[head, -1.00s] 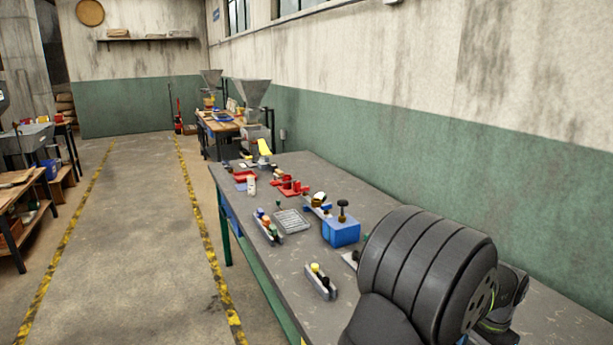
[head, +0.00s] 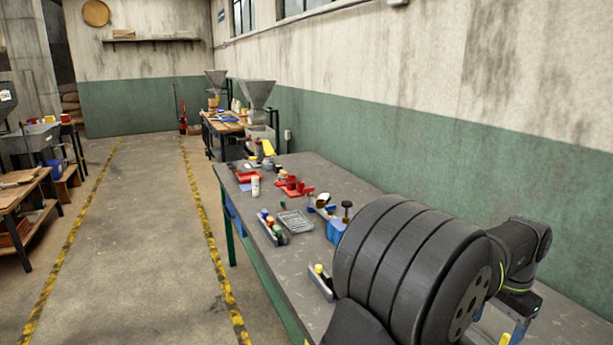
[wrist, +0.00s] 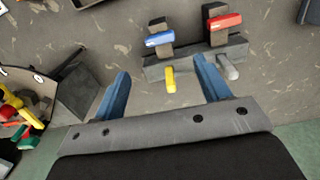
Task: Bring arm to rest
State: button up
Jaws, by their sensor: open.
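In the wrist view my gripper (wrist: 162,90) is open, its two blue fingers apart with nothing held between them. Just past the fingertips is a dark grey block (wrist: 195,58) with a blue-handled piece (wrist: 160,39) and a red-handled piece (wrist: 226,21) on it. A small yellow piece (wrist: 170,80) sticks out toward the gap between the fingers; I cannot tell that it touches them.
In the head view a blue box (head: 336,231), a wire tray (head: 296,223), a rack of small bottles (head: 271,228) and red fixtures (head: 294,187) stand on the table. A dark bin (wrist: 85,92) with colourful parts beside it is at left in the wrist view. A green wall (head: 440,150) runs along the back.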

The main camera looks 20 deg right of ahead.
notch_tip(320, 180, up, 7)
notch_tip(320, 180, down, 18)
jog(key=shift+r, duration=0.2)
jog(key=shift+r+n, duration=0.2)
jog(key=shift+n, duration=0.7)
notch_tip(320, 180, up, 17)
notch_tip(320, 180, down, 16)
jog(key=m, duration=0.8)
jog(key=shift+d+m, duration=0.1)
jog(key=shift+m, duration=0.2)
jog(key=shift+f+m, duration=0.5)
jog(key=shift+f, duration=0.1)
jog(key=shift+r, duration=0.1)
notch_tip(320, 180, up, 17)
jog(key=n, duration=0.9)
